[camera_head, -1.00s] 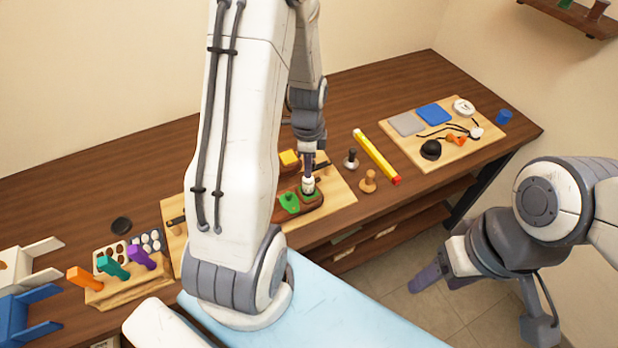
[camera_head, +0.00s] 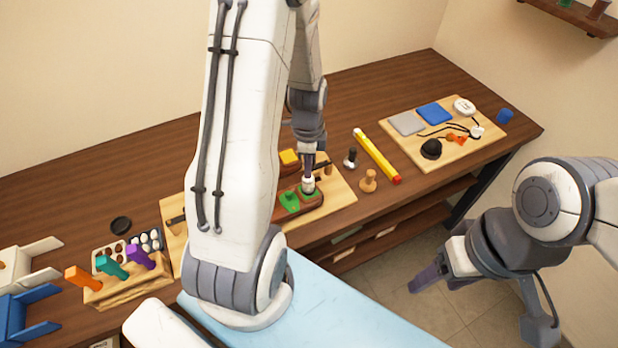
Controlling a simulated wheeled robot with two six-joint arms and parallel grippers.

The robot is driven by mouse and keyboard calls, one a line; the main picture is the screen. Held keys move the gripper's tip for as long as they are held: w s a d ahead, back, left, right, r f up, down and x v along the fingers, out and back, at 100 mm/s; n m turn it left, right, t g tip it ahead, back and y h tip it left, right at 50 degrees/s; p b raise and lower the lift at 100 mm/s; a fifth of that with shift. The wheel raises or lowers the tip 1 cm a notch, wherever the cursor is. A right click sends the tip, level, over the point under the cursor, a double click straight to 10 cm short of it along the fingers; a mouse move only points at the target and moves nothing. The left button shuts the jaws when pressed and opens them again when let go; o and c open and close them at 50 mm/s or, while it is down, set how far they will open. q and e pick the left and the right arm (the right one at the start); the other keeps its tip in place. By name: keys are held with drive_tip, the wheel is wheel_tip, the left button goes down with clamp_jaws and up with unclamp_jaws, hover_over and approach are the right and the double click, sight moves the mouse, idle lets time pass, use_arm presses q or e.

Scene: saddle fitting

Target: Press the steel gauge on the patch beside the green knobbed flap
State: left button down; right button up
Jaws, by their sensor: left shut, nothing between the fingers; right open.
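The green knobbed flap (camera_head: 289,201) lies on a brown base on the wooden board (camera_head: 340,190) at the middle of the bench. My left gripper (camera_head: 309,178) points down just right of the flap, its fingers shut. A small white and metal piece (camera_head: 309,186) is right at its fingertips, over the brown patch beside the flap; I cannot tell whether it is the steel gauge or whether they touch. My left arm hides the left part of the board. My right gripper (camera_head: 432,282) is open and empty, off the bench's front edge at right.
A second board (camera_head: 465,150) holds blue and grey pads. A rack with coloured handles (camera_head: 112,290) is at left.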

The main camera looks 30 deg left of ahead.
use_arm(q)
drive_tip(key=shift+f+b, duration=0.35)
drive_tip(key=shift+f, duration=0.25)
idle(0.7)
drive_tip(key=shift+r+p, duration=2.85)
drive_tip(key=shift+r, duration=0.2)
